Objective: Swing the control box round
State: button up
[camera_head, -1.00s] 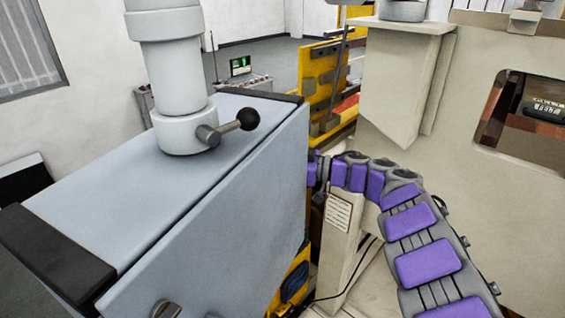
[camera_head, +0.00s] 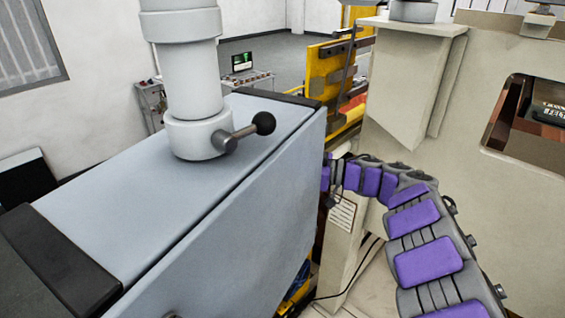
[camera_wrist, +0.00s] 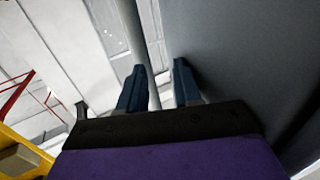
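The control box, most likely the large pale blue-grey box (camera_head: 160,225) with dark end strips, fills the left and middle of the head view. A pale vertical column (camera_head: 190,85) stands on its top, and a lever with a black ball (camera_head: 263,122) sticks out of the column's collar. My purple and grey arm reaches to the box's far right edge, where my gripper is hidden in the head view. In the wrist view my gripper (camera_wrist: 159,88) has two blue fingers apart. A grey rod (camera_wrist: 134,35) shows in the gap; contact cannot be told. A dark grey surface (camera_wrist: 235,60) lies close at the right.
A beige machine housing (camera_head: 420,85) with a window opening stands at the right, close to my arm. A yellow frame (camera_head: 328,75) stands behind the box. A laptop (camera_head: 243,62) sits farther back.

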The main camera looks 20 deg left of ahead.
jog(key=d+p, duration=0.2)
jog(key=d, duration=0.6)
jog(key=shift+w+d, duration=0.25)
jog(key=shift+w, duration=0.2)
jog(key=shift+r, duration=0.1)
jog(key=w+d+p, duration=0.1)
jog(key=d+p, duration=0.1)
jog(key=d, duration=0.6)
jog(key=shift+w+d, duration=0.2)
jog(key=shift+w, duration=0.1)
dwell(0.4)
jog(key=shift+a, duration=0.15)
